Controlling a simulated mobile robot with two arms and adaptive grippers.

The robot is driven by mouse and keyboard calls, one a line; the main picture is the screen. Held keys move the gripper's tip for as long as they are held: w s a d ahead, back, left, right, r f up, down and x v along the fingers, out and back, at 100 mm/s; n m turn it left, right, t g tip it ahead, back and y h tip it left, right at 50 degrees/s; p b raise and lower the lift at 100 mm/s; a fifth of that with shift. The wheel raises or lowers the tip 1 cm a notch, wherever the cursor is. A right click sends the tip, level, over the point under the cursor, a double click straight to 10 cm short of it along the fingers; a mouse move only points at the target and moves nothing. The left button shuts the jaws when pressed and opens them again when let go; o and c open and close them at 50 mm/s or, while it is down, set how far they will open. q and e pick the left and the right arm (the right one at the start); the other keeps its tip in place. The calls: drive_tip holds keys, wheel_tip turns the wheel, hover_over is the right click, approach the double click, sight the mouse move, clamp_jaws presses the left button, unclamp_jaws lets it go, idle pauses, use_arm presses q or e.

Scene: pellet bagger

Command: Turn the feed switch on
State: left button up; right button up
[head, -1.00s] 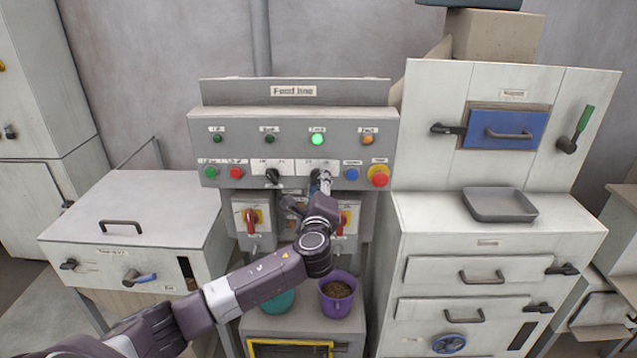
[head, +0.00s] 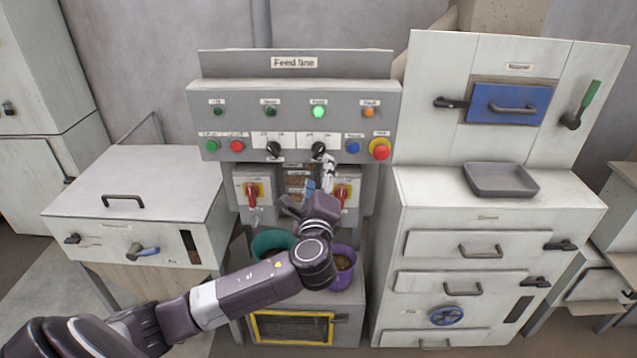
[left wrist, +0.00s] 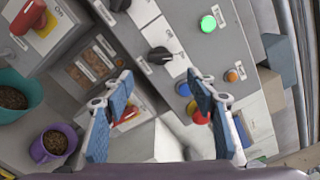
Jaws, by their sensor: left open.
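The feed line panel (head: 295,97) stands at the back in the head view, with two black rotary knobs on its lower row. The right knob (head: 318,149), below the lamp that seems marked Feed, is the likely feed switch; a black knob also shows in the left wrist view (left wrist: 160,55). The green lamp (head: 319,111) above it is brightly lit. My left gripper (head: 328,173) is open and empty, just below and in front of the right knob, apart from it. Its blue-padded fingers (left wrist: 157,78) are spread in the left wrist view. My right gripper is out of view.
A red stop button (head: 381,153) and blue button (head: 352,147) sit right of the knob. Red-handled isolator switches (head: 254,190) are below the panel. A purple bucket (head: 343,280) and teal bucket (head: 270,240) stand beneath. The left knob (head: 273,149) is close by.

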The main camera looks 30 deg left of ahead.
use_arm(q)
drive_tip(key=shift+v, duration=1.5)
drive_tip(key=shift+w+f, duration=0.1)
